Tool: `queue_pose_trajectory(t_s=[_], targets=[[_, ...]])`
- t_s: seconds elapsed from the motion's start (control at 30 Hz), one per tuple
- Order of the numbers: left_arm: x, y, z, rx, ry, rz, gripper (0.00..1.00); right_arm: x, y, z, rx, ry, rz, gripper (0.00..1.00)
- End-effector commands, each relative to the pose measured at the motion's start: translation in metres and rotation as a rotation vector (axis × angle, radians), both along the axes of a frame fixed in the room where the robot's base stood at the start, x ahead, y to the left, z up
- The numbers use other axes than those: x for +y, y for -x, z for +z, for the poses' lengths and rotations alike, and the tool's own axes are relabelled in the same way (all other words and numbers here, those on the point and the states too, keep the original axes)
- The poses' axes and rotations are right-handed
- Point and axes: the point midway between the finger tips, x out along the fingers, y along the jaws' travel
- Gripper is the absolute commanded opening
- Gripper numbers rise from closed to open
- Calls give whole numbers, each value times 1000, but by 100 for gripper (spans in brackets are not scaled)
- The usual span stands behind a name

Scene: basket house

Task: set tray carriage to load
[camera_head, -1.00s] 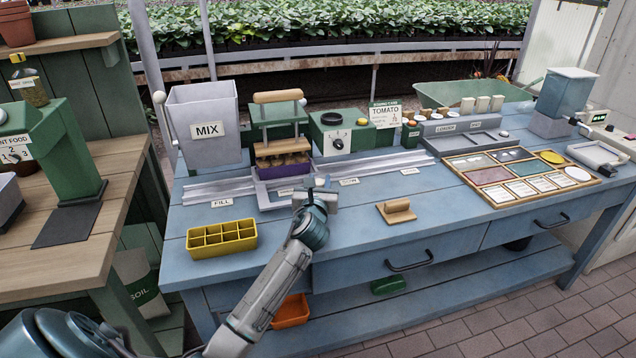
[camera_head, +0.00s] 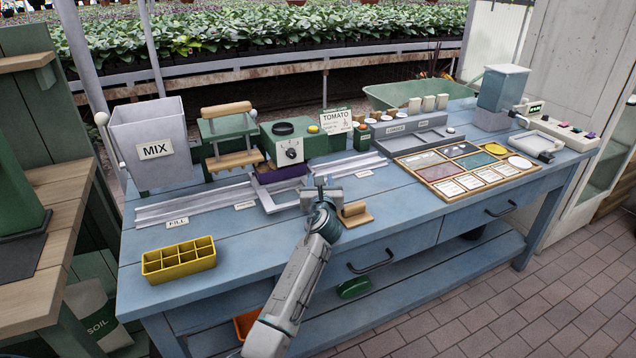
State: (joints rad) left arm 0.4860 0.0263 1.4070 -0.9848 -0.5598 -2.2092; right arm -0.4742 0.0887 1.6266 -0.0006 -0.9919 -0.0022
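The tray carriage (camera_head: 270,203) is a grey frame on the metal rail along the bench, with a dark purple tray (camera_head: 283,173) in it. It stands right of the wooden-handled press, in front of the green dial box. My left gripper (camera_head: 323,188) is at the front right of the carriage, overlapping its edge; I cannot tell whether it touches, or whether its fingers are open or shut. The rail carries a FILL label (camera_head: 177,222) at its left and small labels too blurred to read. My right gripper is not in view.
A yellow cell tray (camera_head: 179,260) lies at the bench's front left. The MIX hopper (camera_head: 155,140), press (camera_head: 232,160) and dial box (camera_head: 291,150) stand behind the rail. A wooden block (camera_head: 355,215) is close right of my gripper. The blue bench top between the yellow tray and my arm is clear.

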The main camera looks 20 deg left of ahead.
Motion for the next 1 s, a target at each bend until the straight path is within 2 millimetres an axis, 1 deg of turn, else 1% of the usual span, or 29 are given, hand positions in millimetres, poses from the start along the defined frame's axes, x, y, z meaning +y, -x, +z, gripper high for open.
queue_pose_trajectory(t_s=[0.33, 0.43, 0.57, 0.7, 0.8, 0.9, 1.0], targets=[[0, 1, 0, 0, 0, 0, 50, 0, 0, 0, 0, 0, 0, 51], [-4, 8, -1, 0, 1, 0, 50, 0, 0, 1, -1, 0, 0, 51], [-14, 27, -1, 1, 2, -1, 50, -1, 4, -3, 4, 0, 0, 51], [-27, 54, -1, 1, 3, 0, 50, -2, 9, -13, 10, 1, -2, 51], [-36, 70, -1, 1, 3, 0, 50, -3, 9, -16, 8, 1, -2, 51], [-43, 83, -1, 1, 3, -1, 50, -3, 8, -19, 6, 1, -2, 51], [-47, 92, -1, 1, 2, 0, 50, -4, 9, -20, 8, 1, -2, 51]])
